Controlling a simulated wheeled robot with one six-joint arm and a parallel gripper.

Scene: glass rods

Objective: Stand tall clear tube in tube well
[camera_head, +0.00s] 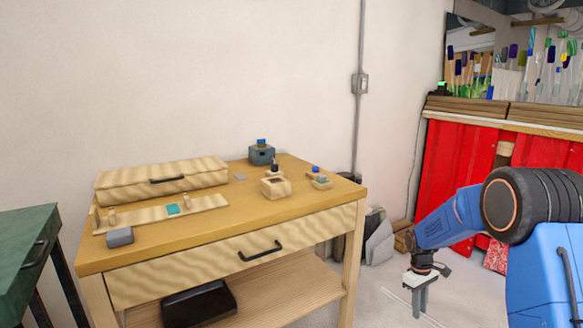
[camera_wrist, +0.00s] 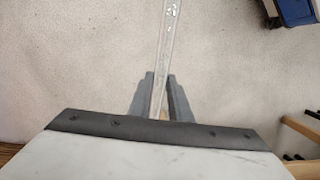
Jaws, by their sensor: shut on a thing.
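The tall clear tube (camera_wrist: 168,35) is a thin glass rod in the wrist view, running from the top edge down between my fingers. My gripper (camera_wrist: 160,77) is shut on its lower part in that view. In the head view my gripper (camera_head: 420,300) hangs low over the floor, right of the workbench and well apart from it; the tube is only a faint pale line there. A pale wooden block (camera_head: 283,189) with a dark opening on top stands on the right half of the bench. I cannot tell for sure whether this is the tube well.
A green cabinet (camera_head: 22,240) stands left. Open floor lies between bench and arm.

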